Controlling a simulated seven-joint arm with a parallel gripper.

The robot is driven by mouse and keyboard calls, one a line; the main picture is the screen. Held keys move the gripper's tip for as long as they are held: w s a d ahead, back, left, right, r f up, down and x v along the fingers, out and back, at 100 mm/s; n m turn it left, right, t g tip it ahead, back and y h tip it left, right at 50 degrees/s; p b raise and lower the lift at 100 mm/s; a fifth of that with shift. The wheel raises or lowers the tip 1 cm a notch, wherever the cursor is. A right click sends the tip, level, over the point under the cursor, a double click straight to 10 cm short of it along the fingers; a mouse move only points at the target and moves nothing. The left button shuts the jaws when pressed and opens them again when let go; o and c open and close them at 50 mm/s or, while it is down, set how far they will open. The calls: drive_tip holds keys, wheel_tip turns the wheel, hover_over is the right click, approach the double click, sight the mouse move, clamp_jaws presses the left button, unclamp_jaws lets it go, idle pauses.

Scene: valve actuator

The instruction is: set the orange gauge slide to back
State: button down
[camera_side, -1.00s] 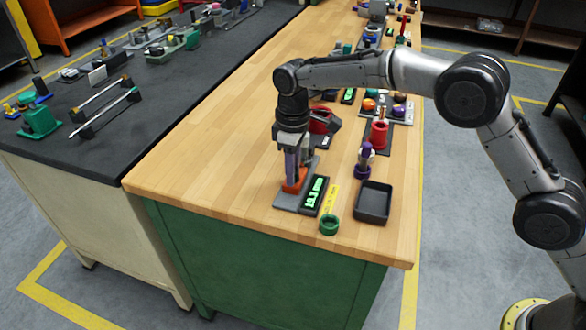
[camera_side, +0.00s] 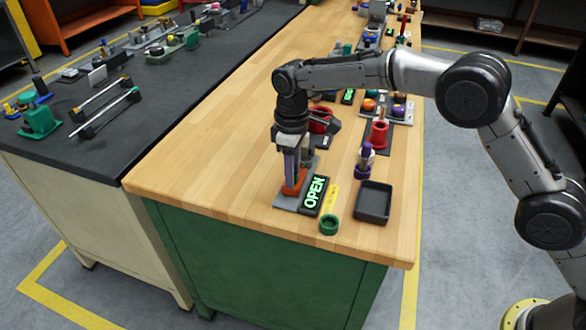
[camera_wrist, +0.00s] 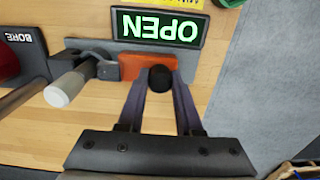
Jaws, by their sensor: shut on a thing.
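The orange gauge slide (camera_side: 294,184) sits on a grey base plate (camera_side: 285,203) near the front of the wooden bench; its orange block also shows in the wrist view (camera_wrist: 140,64). A dark round knob (camera_wrist: 160,78) stands on the slide. My gripper (camera_side: 293,176) comes down from above and is shut on this knob, with a finger on each side in the wrist view (camera_wrist: 160,85). A display (camera_side: 314,194) beside the slide reads OPEN in green. In the side view my fingers hide part of the slide.
A black tray (camera_side: 373,203), a green ring (camera_side: 329,225) and a purple-topped part (camera_side: 366,158) stand to the right. In the wrist view, a white-tipped rod (camera_wrist: 66,88) and a BORE label (camera_wrist: 20,38) lie left of the slide.

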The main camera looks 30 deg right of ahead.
drive_tip(key=shift+s+a, duration=1.1)
drive_tip(key=shift+a, duration=0.05)
drive_tip(key=c, duration=0.6)
unclamp_jaws()
drive_tip(key=shift+w+r, duration=0.1)
drive_tip(key=shift+r, duration=0.2)
wheel_tip(320, 180, up, 13)
drive_tip(key=shift+r, duration=0.15)
